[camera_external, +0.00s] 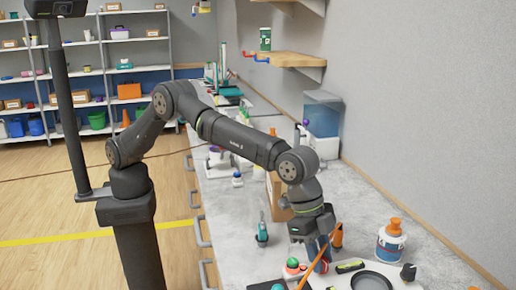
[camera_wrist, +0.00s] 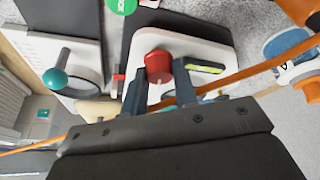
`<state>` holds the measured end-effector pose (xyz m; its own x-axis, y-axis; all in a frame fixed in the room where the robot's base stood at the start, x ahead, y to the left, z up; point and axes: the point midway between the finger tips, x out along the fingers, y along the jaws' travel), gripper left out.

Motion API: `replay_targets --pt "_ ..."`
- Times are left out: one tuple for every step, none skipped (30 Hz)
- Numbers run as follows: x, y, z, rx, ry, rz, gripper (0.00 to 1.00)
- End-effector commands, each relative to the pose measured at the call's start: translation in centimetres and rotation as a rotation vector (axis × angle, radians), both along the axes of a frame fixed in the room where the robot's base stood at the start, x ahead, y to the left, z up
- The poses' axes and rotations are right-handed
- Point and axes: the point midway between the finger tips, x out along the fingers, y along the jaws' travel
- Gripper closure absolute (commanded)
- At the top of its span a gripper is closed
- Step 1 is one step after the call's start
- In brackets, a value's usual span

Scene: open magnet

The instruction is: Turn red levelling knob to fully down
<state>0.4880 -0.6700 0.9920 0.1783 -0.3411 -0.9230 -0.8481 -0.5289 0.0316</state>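I cannot tell whether either finger touches the knob, or how deep the tips reach. In the external view my gripper (camera_external: 318,243) points down over the bench, and a bit of red (camera_external: 322,266) shows just below its fingers. The knob's turn position cannot be read.
An orange strip (camera_wrist: 240,75) crosses behind the fingers. A teal ball-topped lever (camera_wrist: 55,78) stands left. The bench (camera_external: 350,190) is clear behind the jar.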

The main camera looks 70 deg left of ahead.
Motion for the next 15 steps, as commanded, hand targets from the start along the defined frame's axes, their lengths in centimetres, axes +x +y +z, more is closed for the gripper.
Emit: replay_targets --pt "0.00 0.00 0.01 0.000 0.000 0.000 0.96" --pt "0.01 0.01 0.01 0.000 0.000 0.000 0.96" --pt "0.00 0.01 0.02 0.000 0.000 0.000 0.96" --pt "0.00 0.01 0.02 0.000 0.000 -0.001 0.96" --pt "0.00 0.01 0.02 0.000 0.000 -0.002 0.96" --pt "0.01 0.02 0.02 -0.001 0.001 -0.006 0.96" --pt "0.02 0.02 0.02 -0.001 0.000 -0.009 0.96" --pt "0.04 0.03 0.02 0.000 0.000 -0.015 0.96" --pt "0.06 0.04 0.01 0.000 0.000 -0.024 0.96" --pt "0.07 0.05 0.01 0.000 0.001 -0.032 0.96" --pt "0.08 0.05 0.00 0.000 0.001 -0.043 0.96" --pt "0.09 0.06 0.00 0.000 0.003 -0.057 0.96" --pt "0.11 0.07 -0.01 -0.001 0.002 -0.073 0.96" --pt "0.14 0.08 -0.01 0.000 0.003 -0.088 0.96" --pt "0.16 0.10 -0.02 -0.001 0.004 -0.111 0.96"
